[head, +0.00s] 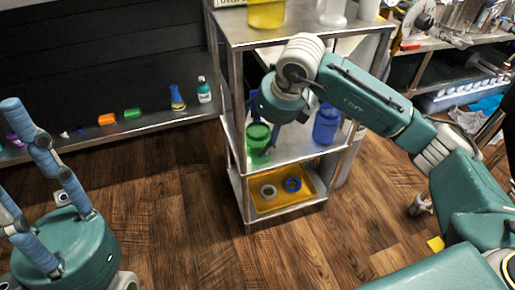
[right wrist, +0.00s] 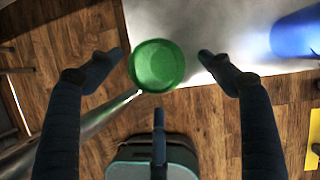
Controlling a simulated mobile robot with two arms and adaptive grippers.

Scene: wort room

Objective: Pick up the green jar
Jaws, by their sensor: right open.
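The green jar (head: 258,143) stands at the front left of the middle shelf of a metal rack. In the right wrist view its round green top (right wrist: 157,66) lies between and slightly ahead of my fingertips. My right gripper (right wrist: 160,57) is open, with a fingertip on each side of the jar and a visible gap to both. In the head view my right gripper (head: 262,122) hangs over the jar and partly covers it. My left gripper (head: 40,185) is at the left edge, away from the rack, with its fingers partly cut off.
A blue jar (head: 326,124) stands right of the green one on the same shelf (head: 290,150). A rack post (head: 243,190) is close by the green jar. The lower shelf holds a yellow tray (head: 270,208) with two rings.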

